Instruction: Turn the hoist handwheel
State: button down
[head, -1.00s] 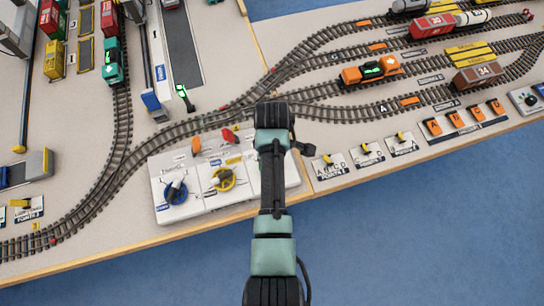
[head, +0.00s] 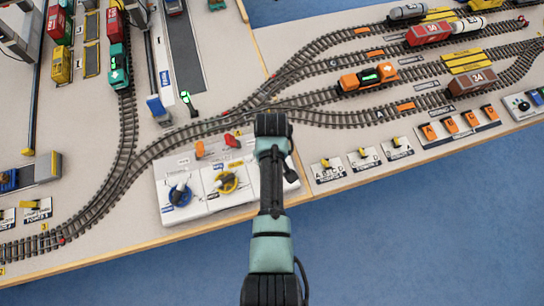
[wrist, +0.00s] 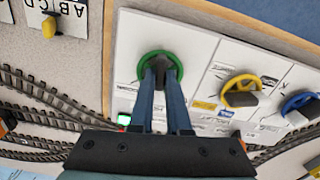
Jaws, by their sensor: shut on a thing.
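A control panel (head: 203,210) at the table's front edge bears three handwheels. In the wrist view a green handwheel (wrist: 158,52) sits at the end of my fingers. My gripper (wrist: 160,76) is shut on the dark grip at its middle, and the fingers hide part of the wheel. In the head view my arm hides the green handwheel. A yellow handwheel (head: 227,183) and a blue handwheel (head: 179,195) are to the left there. In the wrist view the yellow handwheel (wrist: 228,88) and the blue handwheel (wrist: 290,104) lie to the right. I cannot read which label says hoist.
An orange lever (head: 199,149) and a red lever (head: 232,141) stand at the panel's back. Model tracks with wagons, such as a brown wagon (head: 472,83) and an orange locomotive (head: 368,77), lie beyond. Small yellow switches (head: 362,153) sit to the right.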

jog(key=m+p, duration=0.1)
jog(key=m, duration=0.4)
jog(key=shift+a, duration=0.1)
dwell(0.4)
jog(key=c, duration=0.9)
grip_release()
jog(key=shift+r, duration=0.1)
notch_tip(320, 180, up, 13)
jog(key=shift+f, duration=0.1)
